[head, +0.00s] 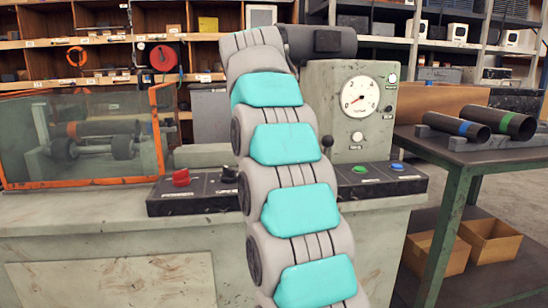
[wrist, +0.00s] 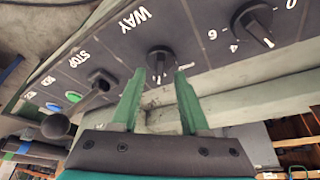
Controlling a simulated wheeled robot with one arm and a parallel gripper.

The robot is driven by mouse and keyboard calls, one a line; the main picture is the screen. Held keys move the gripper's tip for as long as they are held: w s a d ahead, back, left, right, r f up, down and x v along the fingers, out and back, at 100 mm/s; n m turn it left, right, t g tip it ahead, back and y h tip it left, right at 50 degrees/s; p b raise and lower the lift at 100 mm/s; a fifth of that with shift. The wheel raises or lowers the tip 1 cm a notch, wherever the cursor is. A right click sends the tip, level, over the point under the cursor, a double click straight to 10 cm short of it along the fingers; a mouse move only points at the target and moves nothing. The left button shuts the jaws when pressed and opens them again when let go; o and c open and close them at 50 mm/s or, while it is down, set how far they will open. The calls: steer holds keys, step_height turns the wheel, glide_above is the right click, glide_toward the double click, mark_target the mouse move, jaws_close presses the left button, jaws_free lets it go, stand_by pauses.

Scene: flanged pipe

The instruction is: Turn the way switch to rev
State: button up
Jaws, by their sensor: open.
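The way switch (wrist: 160,58) is a dark knob on the sloping black panel in the wrist view, below the printed word WAY. My gripper (wrist: 160,73) is open, with its green fingertips at the left and right of the knob's lower part. I cannot tell whether they touch it. A pale line shows on the knob, pointing toward my gripper. The position labels around it are not readable, so its setting is unclear. In the head view my arm hides both the switch and my gripper.
A numbered knob (wrist: 254,22) sits right of the switch in the wrist view; a ball-ended lever (wrist: 57,126) stands out at left. The console also carries a red knob (head: 181,177), a green button (head: 360,169), a blue button (head: 398,166) and a gauge (head: 360,97).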

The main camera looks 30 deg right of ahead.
steer(key=p+v, duration=0.4)
steer(key=v, duration=0.2)
steer(key=shift+s+a, duration=0.1)
steer(key=shift+a, duration=0.05)
